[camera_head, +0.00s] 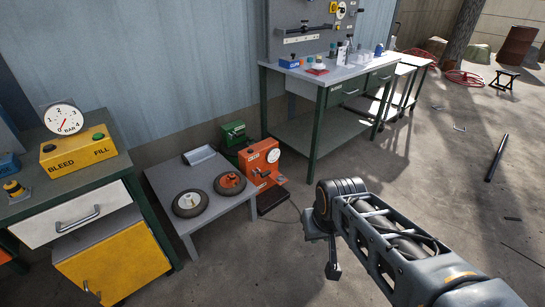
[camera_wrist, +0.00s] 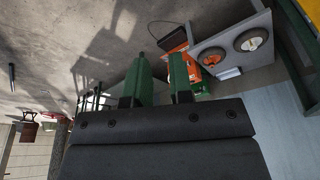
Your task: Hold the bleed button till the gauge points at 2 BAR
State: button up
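A yellow control box (camera_head: 80,157) stands on the workbench at the far left of the head view. A green fill button (camera_head: 99,136) is above FILL on the right. A round white gauge (camera_head: 63,118) marked BAR stands behind the box. Its thin red needle slants toward the lower left; the exact reading is too small to tell. My gripper (camera_wrist: 160,62) shows two green fingers apart with nothing between them. It is well away from the box, which the wrist view does not show.
A low grey table (camera_head: 215,219) with two wheels stands between the box's bench and my arm. A tool bench (camera_head: 311,92) stands at the back. The floor at right is mostly open.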

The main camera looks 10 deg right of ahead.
grip_shut()
dwell(1.0)
